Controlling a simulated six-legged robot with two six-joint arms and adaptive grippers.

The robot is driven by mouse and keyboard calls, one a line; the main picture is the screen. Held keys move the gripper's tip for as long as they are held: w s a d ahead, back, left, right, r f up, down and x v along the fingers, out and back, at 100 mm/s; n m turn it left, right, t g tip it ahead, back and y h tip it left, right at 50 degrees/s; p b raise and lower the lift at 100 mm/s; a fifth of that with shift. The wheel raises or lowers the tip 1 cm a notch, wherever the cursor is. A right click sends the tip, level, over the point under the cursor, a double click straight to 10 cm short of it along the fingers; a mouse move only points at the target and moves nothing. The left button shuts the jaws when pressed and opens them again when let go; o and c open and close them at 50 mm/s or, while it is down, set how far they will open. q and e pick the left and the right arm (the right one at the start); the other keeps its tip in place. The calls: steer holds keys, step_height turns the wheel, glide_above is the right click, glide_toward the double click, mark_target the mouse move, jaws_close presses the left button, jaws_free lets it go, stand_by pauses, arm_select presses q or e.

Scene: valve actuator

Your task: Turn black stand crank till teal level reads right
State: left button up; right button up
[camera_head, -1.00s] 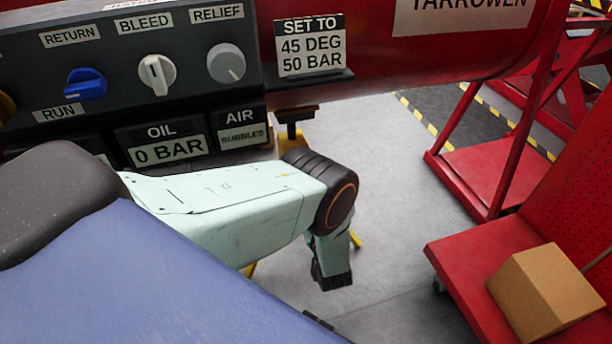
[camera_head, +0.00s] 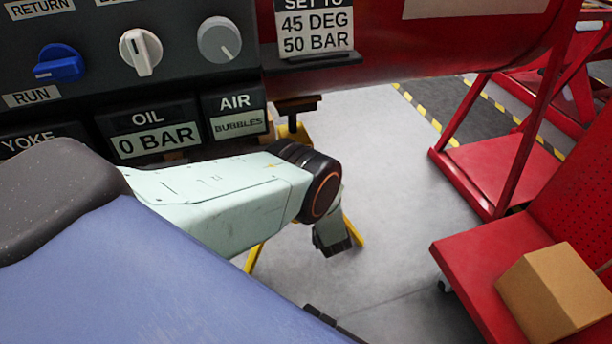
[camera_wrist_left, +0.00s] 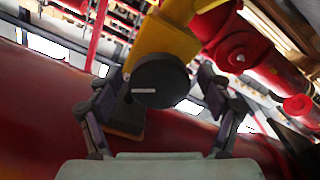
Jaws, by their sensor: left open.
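In the left wrist view a round black part (camera_wrist_left: 160,80) with a small pale mark sits on the end of a yellow body (camera_wrist_left: 162,40). I cannot tell whether it is the stand crank. My left gripper (camera_wrist_left: 167,100) is open, with its two fingers on either side of the black part; contact is unclear. In the head view a yellow stand (camera_head: 353,231) with a black top piece (camera_head: 297,104) stands below the red pipe, partly hidden by a pale green limb of mine. I see no teal level. My right gripper is not in view.
A black panel (camera_head: 100,75) with knobs and plates reading "0 BAR" and "BUBBLES" fills the upper left. A sign (camera_head: 314,30) reads 45 DEG, 50 BAR. A red cart (camera_head: 462,262) with a cardboard box (camera_head: 560,290) stands at right. Grey floor between is clear.

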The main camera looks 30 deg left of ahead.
arm_select(q)
steer(key=shift+w, duration=0.1)
steer(key=c, duration=1.2)
steer(key=shift+m, duration=0.3)
steer(key=shift+a+f+m+b, duration=0.1)
steer(key=shift+m+b, duration=0.7)
steer(key=shift+m, duration=0.4)
steer(key=m, duration=0.2)
steer(key=shift+m+b, duration=0.3)
steer(key=shift+m, duration=0.1)
steer(key=m, duration=1.2)
